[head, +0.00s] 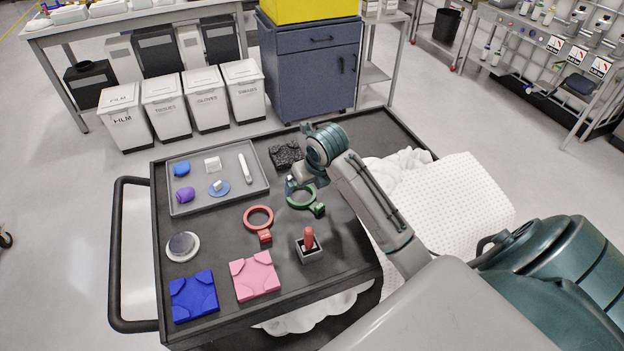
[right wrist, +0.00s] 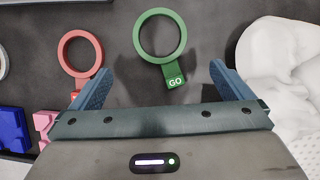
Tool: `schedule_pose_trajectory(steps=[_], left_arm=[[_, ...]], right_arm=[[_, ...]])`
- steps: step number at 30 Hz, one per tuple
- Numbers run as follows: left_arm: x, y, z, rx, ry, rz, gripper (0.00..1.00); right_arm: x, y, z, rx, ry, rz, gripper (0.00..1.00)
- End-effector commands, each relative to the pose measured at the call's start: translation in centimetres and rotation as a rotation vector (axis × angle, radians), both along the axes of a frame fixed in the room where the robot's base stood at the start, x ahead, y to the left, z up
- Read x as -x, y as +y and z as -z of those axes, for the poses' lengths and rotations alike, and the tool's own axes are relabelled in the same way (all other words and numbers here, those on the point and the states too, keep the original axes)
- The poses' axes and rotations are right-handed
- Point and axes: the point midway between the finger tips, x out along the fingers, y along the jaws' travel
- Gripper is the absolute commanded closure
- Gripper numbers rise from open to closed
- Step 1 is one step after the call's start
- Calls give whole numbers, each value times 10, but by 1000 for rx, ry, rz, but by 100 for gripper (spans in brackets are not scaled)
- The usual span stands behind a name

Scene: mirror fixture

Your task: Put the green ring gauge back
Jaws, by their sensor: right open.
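The green ring gauge (head: 318,209) lies flat on the dark cart top (head: 345,225), right of the red ring gauge (head: 265,236). In the right wrist view the green ring gauge (right wrist: 175,76) shows its whole ring and a square tag marked GO. My right gripper (head: 292,186) is at the ring's far left side in the head view, partly covering it. In the right wrist view my right gripper (right wrist: 160,85) is open and empty, its fingers on either side of the tag and apart from it. My left gripper is not in view.
Pink (head: 255,277), blue (head: 194,297) and black (head: 285,153) grooved blocks lie on the cart. A red-handled piece in a small box (head: 309,252) stands near the green ring. A grey tray (head: 205,205) holds small parts. White cloth (head: 400,165) lies at the right.

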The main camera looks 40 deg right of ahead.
Motion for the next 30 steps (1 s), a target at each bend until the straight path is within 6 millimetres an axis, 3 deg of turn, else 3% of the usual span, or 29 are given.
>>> schedule_pose_trajectory(steps=[3, 9, 30], left_arm=[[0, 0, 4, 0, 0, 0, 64], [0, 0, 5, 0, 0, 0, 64], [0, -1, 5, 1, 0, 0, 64]], right_arm=[[6, 0, -16, 2, -3, -1, 1], [12, 1, -28, 1, 0, 0, 1], [12, 1, -28, 0, 1, 0, 1]])
